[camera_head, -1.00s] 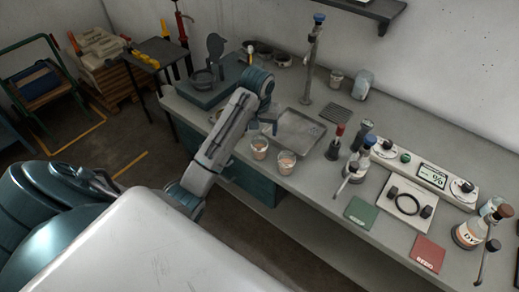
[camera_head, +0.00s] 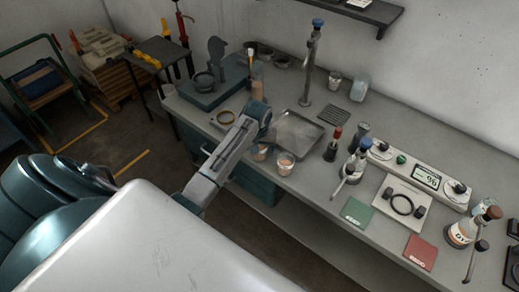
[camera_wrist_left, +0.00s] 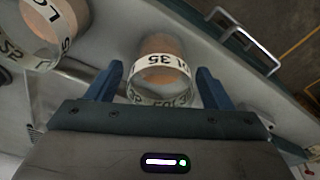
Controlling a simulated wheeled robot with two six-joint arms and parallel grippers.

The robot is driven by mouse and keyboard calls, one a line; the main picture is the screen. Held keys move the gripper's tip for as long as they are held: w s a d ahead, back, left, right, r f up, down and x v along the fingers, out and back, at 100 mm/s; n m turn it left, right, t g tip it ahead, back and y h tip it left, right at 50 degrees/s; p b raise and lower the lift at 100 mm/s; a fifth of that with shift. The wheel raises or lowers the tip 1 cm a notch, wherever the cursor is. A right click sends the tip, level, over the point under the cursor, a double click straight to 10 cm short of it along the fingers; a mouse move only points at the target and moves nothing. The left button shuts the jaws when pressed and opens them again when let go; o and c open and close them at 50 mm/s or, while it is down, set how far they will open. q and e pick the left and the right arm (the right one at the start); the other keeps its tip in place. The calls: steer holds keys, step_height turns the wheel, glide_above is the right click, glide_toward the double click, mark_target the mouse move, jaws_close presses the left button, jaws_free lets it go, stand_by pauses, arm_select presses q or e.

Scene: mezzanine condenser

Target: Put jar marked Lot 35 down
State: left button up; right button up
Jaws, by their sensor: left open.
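The jar marked Lot 35 (camera_wrist_left: 161,67), a small cup of orange-brown contents with a white label band, stands between my left gripper's fingers (camera_wrist_left: 160,72) in the left wrist view. The fingers are open, with gaps at both sides of the jar. In the head view it appears to be the left of two similar jars (camera_head: 259,152) on the bench near the front edge, partly covered by my left arm. My left gripper (camera_head: 267,138) is mostly hidden there by its own arm. My right gripper is not in view.
A second labelled jar (camera_head: 285,163) stands close to the right; it also shows in the left wrist view (camera_wrist_left: 42,28). A metal tray (camera_head: 312,127) lies behind the jars. A bottle with a blue cap (camera_head: 357,163) and a green pad (camera_head: 357,211) are further right on the bench (camera_head: 316,183).

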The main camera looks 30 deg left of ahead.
arm_select(q)
steer(key=c, duration=1.2)
steer(key=shift+o, duration=0.2)
steer(key=shift+r, duration=0.25)
